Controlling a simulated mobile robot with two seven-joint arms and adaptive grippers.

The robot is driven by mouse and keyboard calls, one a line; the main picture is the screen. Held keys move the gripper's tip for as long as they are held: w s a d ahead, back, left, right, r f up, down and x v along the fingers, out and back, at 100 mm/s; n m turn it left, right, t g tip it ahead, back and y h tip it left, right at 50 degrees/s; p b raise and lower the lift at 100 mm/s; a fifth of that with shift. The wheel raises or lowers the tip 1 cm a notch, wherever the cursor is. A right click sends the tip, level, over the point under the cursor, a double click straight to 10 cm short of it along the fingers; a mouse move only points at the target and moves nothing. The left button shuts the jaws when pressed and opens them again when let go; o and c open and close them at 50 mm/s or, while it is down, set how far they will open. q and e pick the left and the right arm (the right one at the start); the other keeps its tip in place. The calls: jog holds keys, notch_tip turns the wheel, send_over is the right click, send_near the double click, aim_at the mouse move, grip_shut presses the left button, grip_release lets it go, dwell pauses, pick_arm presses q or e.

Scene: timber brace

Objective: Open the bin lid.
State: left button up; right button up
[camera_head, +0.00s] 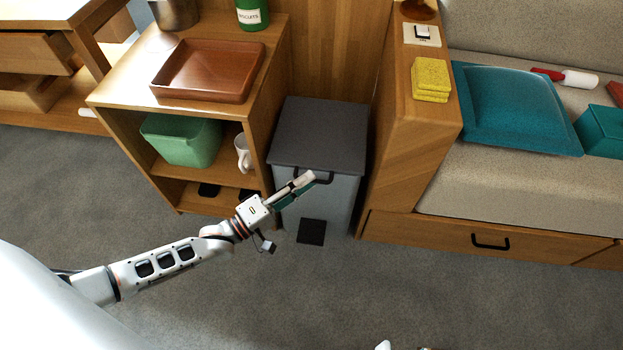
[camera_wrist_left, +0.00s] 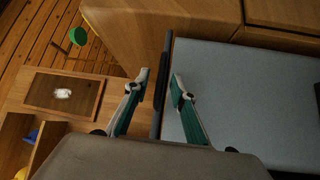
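The grey bin (camera_head: 342,195) stands between the wooden shelf unit and the sofa's wooden end. Its dark grey lid (camera_head: 320,130) lies flat and closed on top. A black handle (camera_head: 326,178) sticks out from the lid's front edge. My left gripper (camera_head: 308,180) is at this handle. In the left wrist view, its two fingers (camera_wrist_left: 160,84) are apart, one on each side of the dark handle and lid edge (camera_wrist_left: 161,88). The grey bin body (camera_wrist_left: 245,100) fills the right of that view. I cannot tell whether either finger touches the handle.
The shelf unit (camera_head: 258,130) stands close left of the bin, with a brown tray (camera_head: 207,72), a green tub (camera_head: 180,140) and a white mug (camera_head: 243,153). A yellow sponge stack (camera_head: 431,78) sits on the sofa end. The floor (camera_head: 400,290) in front is clear.

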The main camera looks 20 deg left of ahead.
pick_arm(q)
jog(key=shift+x, duration=0.9)
grip_shut()
